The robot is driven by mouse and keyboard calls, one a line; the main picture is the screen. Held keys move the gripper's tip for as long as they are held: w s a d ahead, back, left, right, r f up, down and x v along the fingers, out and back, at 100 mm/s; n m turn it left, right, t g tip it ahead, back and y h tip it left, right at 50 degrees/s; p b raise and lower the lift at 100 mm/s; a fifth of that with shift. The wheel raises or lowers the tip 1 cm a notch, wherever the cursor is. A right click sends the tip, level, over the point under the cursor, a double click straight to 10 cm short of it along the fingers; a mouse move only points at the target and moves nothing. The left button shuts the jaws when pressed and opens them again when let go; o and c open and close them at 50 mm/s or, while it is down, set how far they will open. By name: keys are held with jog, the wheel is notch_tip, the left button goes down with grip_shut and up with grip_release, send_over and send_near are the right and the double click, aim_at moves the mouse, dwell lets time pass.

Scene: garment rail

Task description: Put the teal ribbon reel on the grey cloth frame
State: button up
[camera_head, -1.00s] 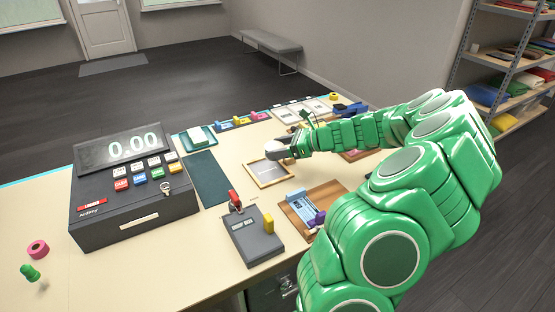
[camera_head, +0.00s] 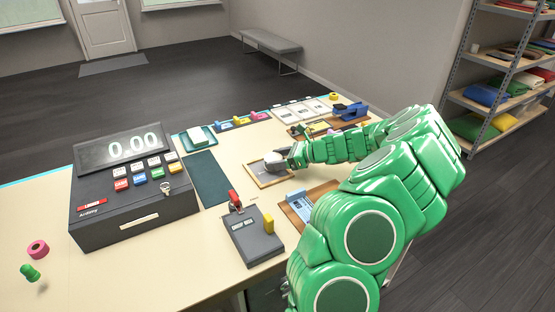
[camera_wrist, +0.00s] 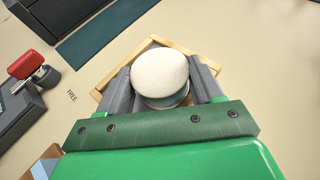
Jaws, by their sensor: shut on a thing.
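The teal ribbon reel (camera_wrist: 183,100) is between the fingers of my gripper in the wrist view. Its round white end faces the camera, and a teal band shows below it. My gripper (camera_wrist: 163,85) is shut on the reel. The grey cloth frame has a pale wooden border (camera_wrist: 101,94) and lies under the gripper, mostly hidden there. In the head view the grey cloth frame (camera_head: 264,177) lies flat on the counter, with my gripper (camera_head: 277,164) over its far right part. I cannot tell whether the reel touches the cloth.
A dark till (camera_head: 130,190) stands to the left. A grey device (camera_head: 252,237) with a red and a yellow part is in front of the frame. A wooden tray (camera_head: 297,208) lies to its right, partly behind my arm. A dark green mat (camera_head: 208,178) lies left.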

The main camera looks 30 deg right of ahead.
jog(key=shift+f, duration=0.35)
jog(key=o, duration=1)
jog(key=shift+o, duration=0.2)
jog(key=shift+d+r, duration=0.1)
jog(key=shift+r, duration=0.2)
jog(key=v, duration=1.2)
jog(key=shift+r, duration=0.1)
